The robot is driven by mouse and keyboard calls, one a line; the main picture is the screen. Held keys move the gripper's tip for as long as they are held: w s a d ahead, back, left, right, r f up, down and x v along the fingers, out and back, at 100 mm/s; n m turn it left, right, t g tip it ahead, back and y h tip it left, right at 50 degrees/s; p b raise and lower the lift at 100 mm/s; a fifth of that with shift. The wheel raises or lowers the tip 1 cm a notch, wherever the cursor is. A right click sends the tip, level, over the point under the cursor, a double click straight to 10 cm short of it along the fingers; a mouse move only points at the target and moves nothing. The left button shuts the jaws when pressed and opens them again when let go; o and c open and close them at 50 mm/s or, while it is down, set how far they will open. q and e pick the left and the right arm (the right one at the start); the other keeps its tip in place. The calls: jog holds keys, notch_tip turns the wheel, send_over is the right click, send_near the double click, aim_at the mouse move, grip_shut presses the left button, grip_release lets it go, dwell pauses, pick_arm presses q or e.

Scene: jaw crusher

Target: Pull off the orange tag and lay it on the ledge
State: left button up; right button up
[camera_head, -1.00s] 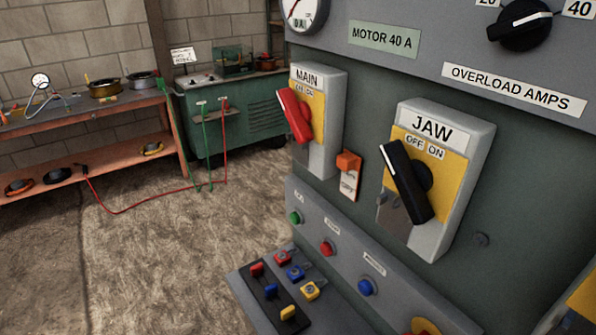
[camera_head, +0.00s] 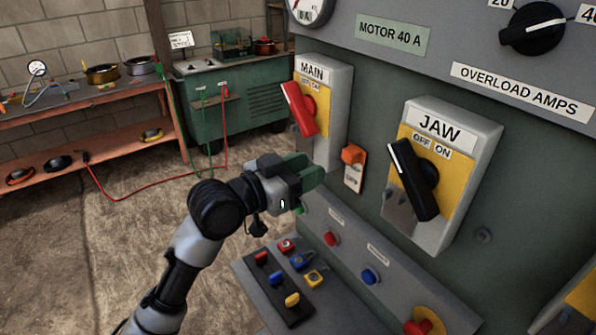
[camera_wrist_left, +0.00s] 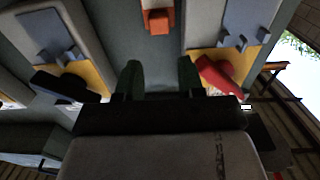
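The orange tag (camera_head: 352,157) hangs on the grey-green panel between the MAIN and JAW switch boxes, with a white lettered part below its orange top. It also shows at the top of the left wrist view (camera_wrist_left: 158,20). My left gripper (camera_head: 316,178) is left of the tag and apart from it. In the left wrist view its two dark green fingers (camera_wrist_left: 160,76) stand apart with nothing between them, so it is open. The ledge (camera_head: 335,292) juts out below the button strip. My right gripper is not in view.
A black strip (camera_head: 271,289) with coloured pieces and several small padlocks (camera_head: 302,262) occupy the ledge's left part. The red MAIN handle (camera_head: 300,108) and black JAW handle (camera_head: 414,180) stick out on either side of the tag. Buttons line the strip above the ledge.

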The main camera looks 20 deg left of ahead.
aim_at(346, 154)
pick_arm(q)
jog(key=p+x, duration=0.2)
jog(key=x, duration=0.7)
jog(key=shift+w+d+f, duration=0.1)
jog(key=shift+w, duration=0.1)
jog(key=c, duration=0.6)
jog(key=shift+o, duration=0.2)
jog(key=shift+s, duration=0.1)
jog(key=shift+p+v, duration=0.4)
jog(key=shift+v, duration=2.15)
jog(key=shift+f, duration=0.1)
